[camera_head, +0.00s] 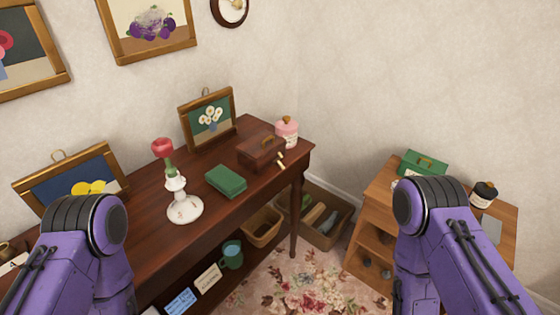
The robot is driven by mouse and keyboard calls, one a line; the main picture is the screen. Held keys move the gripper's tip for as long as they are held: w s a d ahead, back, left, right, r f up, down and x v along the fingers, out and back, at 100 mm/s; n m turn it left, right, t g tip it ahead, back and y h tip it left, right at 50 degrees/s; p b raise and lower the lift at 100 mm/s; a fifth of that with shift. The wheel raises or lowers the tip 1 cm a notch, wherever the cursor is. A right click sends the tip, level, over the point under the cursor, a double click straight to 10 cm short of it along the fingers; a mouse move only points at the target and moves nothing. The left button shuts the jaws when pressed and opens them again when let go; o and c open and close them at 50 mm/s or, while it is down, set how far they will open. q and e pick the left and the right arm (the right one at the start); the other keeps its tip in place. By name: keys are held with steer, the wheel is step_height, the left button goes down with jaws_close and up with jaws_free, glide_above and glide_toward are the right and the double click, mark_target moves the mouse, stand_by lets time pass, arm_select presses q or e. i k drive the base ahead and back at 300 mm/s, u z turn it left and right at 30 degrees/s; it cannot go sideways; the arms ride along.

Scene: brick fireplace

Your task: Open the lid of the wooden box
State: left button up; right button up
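The wooden box (258,154) is a small reddish-brown box with a small handle on top. It sits near the right end of the dark wooden table (217,212), and its lid looks shut. Small pale pieces at its right front side are too small to make out. My purple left arm enters at the lower left and my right arm at the lower right. Neither gripper shows in this view, and both visible arm parts are apart from the box.
A framed flower picture (209,117) leans behind. Baskets (262,228) sit below. A wooden cabinet (383,206) with a green box (424,162) stands right.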

mark_target(257, 146)
steer(key=u, duration=0.05)
steer(key=k, duration=1.05)
steer(key=z, duration=1.05)
steer(key=i, duration=0.9)
steer(key=u, duration=0.65)
steer(key=i, duration=0.55)
steer(key=u, duration=0.65)
